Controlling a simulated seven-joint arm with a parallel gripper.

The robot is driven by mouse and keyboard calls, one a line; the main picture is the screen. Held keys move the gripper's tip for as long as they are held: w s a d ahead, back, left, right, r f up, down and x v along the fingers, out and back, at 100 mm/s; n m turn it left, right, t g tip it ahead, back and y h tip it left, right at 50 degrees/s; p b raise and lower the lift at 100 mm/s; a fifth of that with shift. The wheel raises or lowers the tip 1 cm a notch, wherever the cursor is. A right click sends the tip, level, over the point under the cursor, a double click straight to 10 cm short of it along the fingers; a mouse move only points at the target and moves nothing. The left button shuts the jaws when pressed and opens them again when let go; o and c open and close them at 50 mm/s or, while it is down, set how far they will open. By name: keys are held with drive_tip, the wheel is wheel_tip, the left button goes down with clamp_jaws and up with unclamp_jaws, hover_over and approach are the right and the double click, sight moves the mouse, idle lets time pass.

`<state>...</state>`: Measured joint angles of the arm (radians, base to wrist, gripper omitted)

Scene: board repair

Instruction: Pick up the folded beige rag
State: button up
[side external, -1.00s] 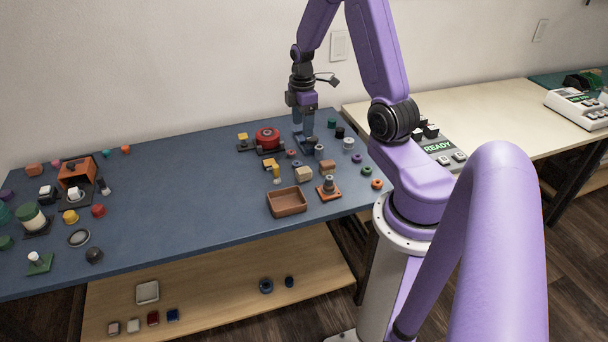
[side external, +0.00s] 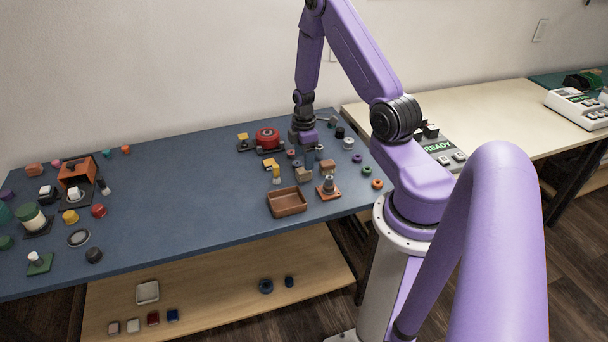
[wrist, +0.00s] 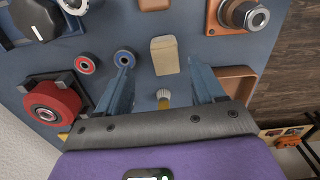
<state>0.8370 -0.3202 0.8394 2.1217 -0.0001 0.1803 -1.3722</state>
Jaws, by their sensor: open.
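My gripper (wrist: 159,66) is open, with one blue finger to each side of the rag's near end in that view. Nothing is between the fingers in their grip, and I cannot tell how high the tips are above the bench. In the side view my gripper (side external: 308,151) is low over the bench, pointing down.
A brush (wrist: 163,98) lies close by, between the finger bases in the picture. Two small wheels, one red (wrist: 85,65) and one blue (wrist: 124,58), lie left. A red reel (side external: 267,138), a brown tray (side external: 288,202) and an orange-based fixture (side external: 328,188) surround the spot.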

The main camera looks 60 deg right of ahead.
sight(304, 174)
drive_tip(key=shift+s+a+f, duration=0.1)
drive_tip(key=shift+a+f, duration=0.1)
drive_tip(key=shift+f, duration=1.15)
drive_tip(key=shift+s+a+f, duration=0.1)
drive_tip(key=shift+a+f, duration=0.05)
drive_tip(key=shift+f, duration=1.2)
drive_tip(key=c, duration=1)
